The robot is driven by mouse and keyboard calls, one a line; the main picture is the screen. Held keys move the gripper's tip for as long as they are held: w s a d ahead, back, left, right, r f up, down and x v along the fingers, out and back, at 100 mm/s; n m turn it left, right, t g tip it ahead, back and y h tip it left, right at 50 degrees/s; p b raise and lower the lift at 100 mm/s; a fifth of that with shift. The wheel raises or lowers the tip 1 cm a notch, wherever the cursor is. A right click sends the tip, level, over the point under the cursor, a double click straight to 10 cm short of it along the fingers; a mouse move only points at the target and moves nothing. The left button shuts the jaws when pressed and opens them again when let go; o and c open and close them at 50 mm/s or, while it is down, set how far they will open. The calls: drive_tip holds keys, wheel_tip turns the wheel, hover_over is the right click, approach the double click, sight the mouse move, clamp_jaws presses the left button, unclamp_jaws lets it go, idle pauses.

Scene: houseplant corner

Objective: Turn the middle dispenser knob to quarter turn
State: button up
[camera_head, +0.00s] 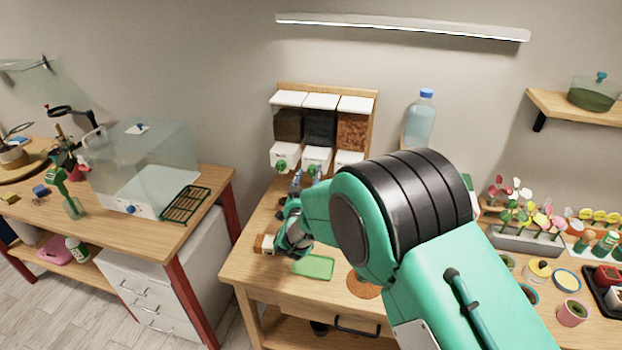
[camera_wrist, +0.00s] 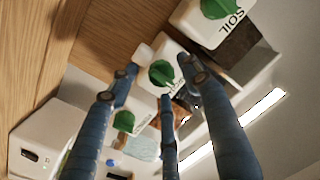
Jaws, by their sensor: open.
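The dispenser rack (camera_head: 325,87) stands against the wall with three bins above white outlet boxes. The middle dispenser knob (camera_wrist: 162,73) is a green disc on the middle white box; in the head view it shows small (camera_head: 314,170). A knob (camera_wrist: 215,6) on the SOIL box and a third knob (camera_wrist: 123,121) flank it. In the head view the left knob (camera_head: 282,166) is clear; the right one is hidden behind my arm. My gripper (camera_wrist: 160,80) is open and empty, its blue fingers spread around the middle knob. I cannot tell whether they touch it, nor its exact angle.
A water bottle (camera_head: 420,118) stands right of the rack. A green tray (camera_head: 313,266) and a cork disc (camera_head: 363,285) lie on the table in front. A clear box (camera_head: 140,165) stands on the left table. Flowers (camera_head: 525,210) and pots crowd the right side.

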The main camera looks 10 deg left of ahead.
drive_tip(key=shift+w, duration=0.4)
drive_tip(key=c, duration=1.1)
drive_tip(key=shift+c, duration=0.2)
